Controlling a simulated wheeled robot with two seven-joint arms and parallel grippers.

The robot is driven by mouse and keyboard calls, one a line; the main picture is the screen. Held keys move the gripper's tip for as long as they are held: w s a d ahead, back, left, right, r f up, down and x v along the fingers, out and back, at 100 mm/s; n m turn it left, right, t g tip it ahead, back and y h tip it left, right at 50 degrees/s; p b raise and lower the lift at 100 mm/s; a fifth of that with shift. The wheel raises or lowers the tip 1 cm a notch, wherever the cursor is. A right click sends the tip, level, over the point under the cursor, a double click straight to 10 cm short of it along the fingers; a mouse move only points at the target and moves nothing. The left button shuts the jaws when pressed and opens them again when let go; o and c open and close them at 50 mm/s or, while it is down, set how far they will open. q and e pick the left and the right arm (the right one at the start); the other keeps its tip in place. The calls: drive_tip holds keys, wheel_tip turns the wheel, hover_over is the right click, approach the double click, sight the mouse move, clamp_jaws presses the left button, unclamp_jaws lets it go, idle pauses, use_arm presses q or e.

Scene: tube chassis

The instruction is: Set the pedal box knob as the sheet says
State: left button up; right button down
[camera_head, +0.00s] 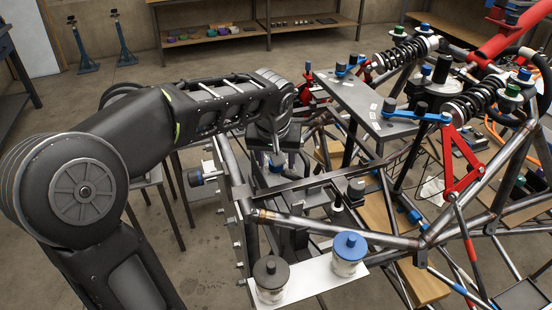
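My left arm comes in from the left, and its gripper (272,147) points down among the frame tubes near the middle of the picture. Its fingers are dark and small against dark parts, so I cannot tell whether they are open or touch anything. No knob can be surely told as the pedal box knob. A small blue-ended knob (196,178) sticks out left of the chassis tubes. A grey panel (367,112) right of the gripper carries small white labels; their writing is too small to read. My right gripper is not in view.
The tube chassis (330,230) fills the middle and right. A white plate (318,279) in front bears a blue-capped pot (349,252) and a dark-capped pot (271,279). Coil-spring dampers (472,100) and a red bracket (461,170) stand at right. Shelves (205,43) are behind.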

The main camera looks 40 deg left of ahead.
use_arm(q)
drive_tip(key=v, duration=0.7)
drive_tip(key=shift+s+r, duration=0.15)
drive_tip(key=shift+r, duration=0.2)
drive_tip(key=shift+d, duration=0.1)
